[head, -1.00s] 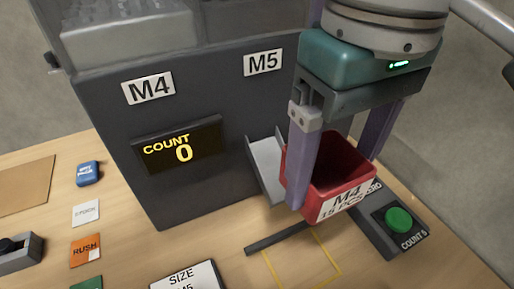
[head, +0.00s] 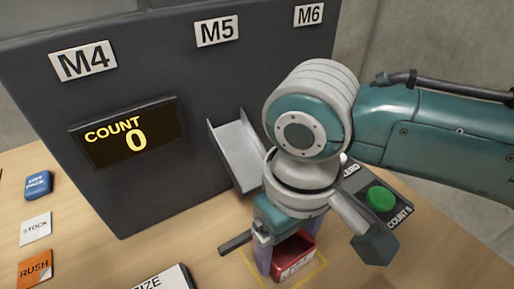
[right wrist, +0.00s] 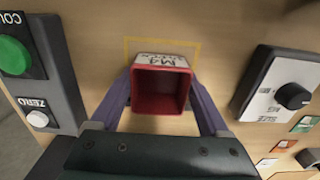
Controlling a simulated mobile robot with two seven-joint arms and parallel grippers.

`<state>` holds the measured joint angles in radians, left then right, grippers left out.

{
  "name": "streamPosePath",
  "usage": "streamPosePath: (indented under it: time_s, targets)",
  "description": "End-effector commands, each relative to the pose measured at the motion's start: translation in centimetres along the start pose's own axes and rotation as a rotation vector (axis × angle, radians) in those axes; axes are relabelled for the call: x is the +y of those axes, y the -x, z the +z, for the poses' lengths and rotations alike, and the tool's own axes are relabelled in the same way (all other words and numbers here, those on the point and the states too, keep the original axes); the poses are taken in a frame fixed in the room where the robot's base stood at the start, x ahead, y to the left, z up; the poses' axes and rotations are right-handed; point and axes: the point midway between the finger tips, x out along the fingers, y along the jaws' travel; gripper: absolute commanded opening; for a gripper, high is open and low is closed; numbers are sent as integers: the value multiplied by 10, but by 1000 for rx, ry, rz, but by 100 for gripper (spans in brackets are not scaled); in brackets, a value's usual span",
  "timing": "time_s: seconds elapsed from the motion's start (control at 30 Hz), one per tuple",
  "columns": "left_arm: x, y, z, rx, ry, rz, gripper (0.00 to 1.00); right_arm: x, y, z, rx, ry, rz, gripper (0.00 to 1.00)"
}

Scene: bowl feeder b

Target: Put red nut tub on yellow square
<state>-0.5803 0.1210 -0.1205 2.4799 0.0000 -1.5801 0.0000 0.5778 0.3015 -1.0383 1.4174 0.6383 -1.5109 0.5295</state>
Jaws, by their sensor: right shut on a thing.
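The red nut tub (head: 297,262), labelled M4, is upright and empty inside as far as the right wrist view (right wrist: 159,90) shows. My right gripper (head: 289,252) is shut on it, with a purple finger on each of two opposite sides; both fingers also show in the right wrist view. The yellow square (head: 322,268) is an outline on the table, and the tub is over it or within it. Its far line (right wrist: 160,39) lies past the tub in the right wrist view. I cannot tell whether the tub touches the table. My left gripper is not in view.
The grey feeder with a COUNT display (head: 128,137) reading 0 stands behind, its metal chute (head: 236,152) beside my arm. A green COUNT button (head: 381,198) is at right. A dark bar (head: 235,244) lies left of the square. A SIZE dial box (head: 163,281) stands at front.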

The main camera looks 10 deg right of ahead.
Motion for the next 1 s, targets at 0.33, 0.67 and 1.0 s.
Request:
streamPosePath:
  time_s: [0.33,0.67,1.0]
  targets:
    - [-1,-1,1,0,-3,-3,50,0,-3,0,1,0,-1,24]
    - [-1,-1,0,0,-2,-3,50,0,-3,0,1,0,0,100]
    - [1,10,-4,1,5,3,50,0,26,-1,3,0,-2,100]
